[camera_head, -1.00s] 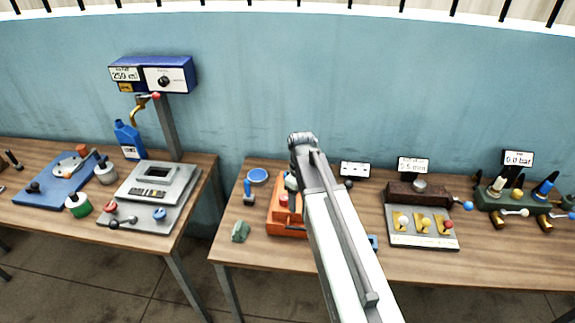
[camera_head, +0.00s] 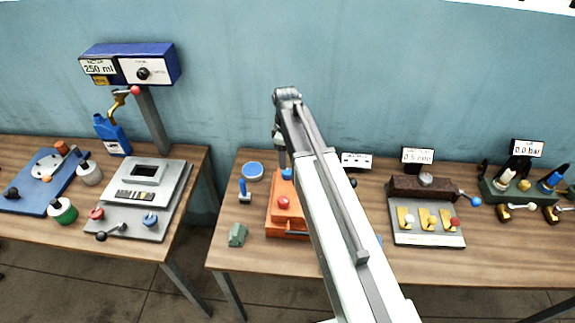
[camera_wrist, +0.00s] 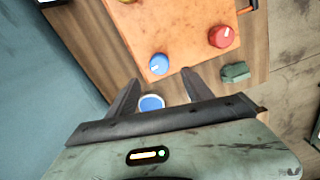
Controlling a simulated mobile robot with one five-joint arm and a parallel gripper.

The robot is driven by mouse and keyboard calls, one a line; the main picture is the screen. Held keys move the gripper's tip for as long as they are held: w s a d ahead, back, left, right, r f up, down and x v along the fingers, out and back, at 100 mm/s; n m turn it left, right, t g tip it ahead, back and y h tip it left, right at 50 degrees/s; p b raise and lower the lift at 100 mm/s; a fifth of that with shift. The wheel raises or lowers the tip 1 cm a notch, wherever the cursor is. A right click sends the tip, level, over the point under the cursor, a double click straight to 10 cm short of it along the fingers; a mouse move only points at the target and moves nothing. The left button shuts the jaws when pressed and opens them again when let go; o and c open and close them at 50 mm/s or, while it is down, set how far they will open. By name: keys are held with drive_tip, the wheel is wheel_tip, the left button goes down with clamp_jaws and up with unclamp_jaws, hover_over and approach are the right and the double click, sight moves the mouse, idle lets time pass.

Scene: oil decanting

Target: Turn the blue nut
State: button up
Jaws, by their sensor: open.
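A blue knob-like nut with a white mark (camera_wrist: 158,64) sits on the orange block (camera_wrist: 185,25) in the wrist view, beside a larger red knob (camera_wrist: 222,36). In the head view the blue nut (camera_head: 287,174) shows at the back of the orange block (camera_head: 283,222), behind the red knob (camera_head: 283,202). My gripper (camera_wrist: 160,76) is open and empty, with its two fingers apart either side of the blue nut's near side. In the head view my gripper (camera_head: 282,150) is above the back of the block; my arm hides the block's right part.
A blue-lidded round container (camera_head: 253,171), a blue-handled tool (camera_head: 245,190) and a green block (camera_head: 237,234) lie left of the orange block. A lever panel (camera_head: 428,222) stands to the right. Another table with a grey scale-like device (camera_head: 140,195) is at the left.

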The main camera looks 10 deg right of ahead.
sight(287, 171)
wheel_tip(287, 171, down, 8)
drive_tip(key=b, duration=0.8)
drive_tip(key=shift+d, duration=0.1)
drive_tip(key=shift+r, duration=0.1)
clamp_jaws()
